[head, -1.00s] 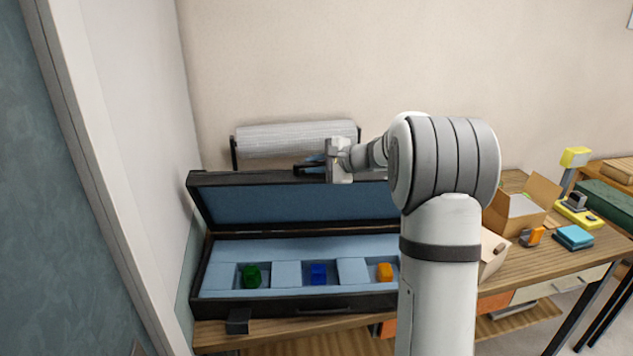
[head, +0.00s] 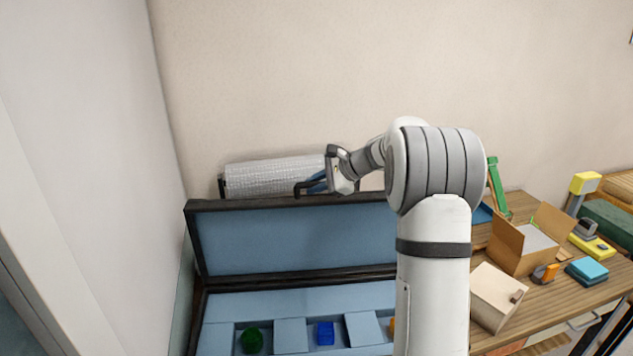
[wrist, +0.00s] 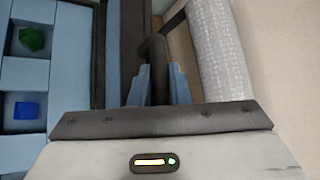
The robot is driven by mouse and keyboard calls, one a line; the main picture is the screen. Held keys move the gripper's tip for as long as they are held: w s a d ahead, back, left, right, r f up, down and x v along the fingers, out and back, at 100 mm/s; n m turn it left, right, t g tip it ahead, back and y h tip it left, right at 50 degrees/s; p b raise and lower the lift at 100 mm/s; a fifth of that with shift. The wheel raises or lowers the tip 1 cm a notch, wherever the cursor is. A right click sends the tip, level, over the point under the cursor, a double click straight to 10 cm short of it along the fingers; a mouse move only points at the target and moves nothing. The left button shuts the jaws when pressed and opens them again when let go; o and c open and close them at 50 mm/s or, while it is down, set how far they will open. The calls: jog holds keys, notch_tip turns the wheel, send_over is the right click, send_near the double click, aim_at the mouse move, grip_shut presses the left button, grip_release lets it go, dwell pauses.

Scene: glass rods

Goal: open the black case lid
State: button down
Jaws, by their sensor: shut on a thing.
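The black case stands on the wooden table with its lid (head: 290,240) raised nearly upright, showing a blue lining. My gripper (head: 312,186) is at the lid's top edge and is shut on the black lid handle (head: 300,190). In the wrist view, the blue fingers (wrist: 157,80) lie on both sides of the dark handle (wrist: 156,55). The blue foam inside the case holds a green piece (head: 252,341), a blue piece (head: 325,333) and an orange piece partly hidden by my arm. The case's front is out of view.
A bubble-wrap roll (head: 265,178) is on the wall close behind the lid. A side wall (head: 90,120) is on the left. To the right are an open cardboard box (head: 505,245), a beige box (head: 495,295) and blue pads (head: 587,272).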

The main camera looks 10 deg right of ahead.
jog(key=shift+s+a+f, duration=0.15)
jog(key=shift+a+f, duration=0.05)
jog(key=shift+f, duration=0.25)
jog(key=c, duration=1.8)
grip_release()
jog(key=shift+o, duration=0.9)
jog(key=shift+a, duration=0.1)
jog(key=shift+o, duration=1.3)
jog(key=shift+r, duration=0.1)
jog(key=shift+d+r+b, duration=0.2)
jog(key=shift+d+b, duration=0.1)
jog(key=shift+d, duration=0.1)
jog(key=b+v, duration=0.1)
jog(key=v, duration=0.6)
jog(key=shift+r+b, duration=0.2)
jog(key=shift+b, duration=0.2)
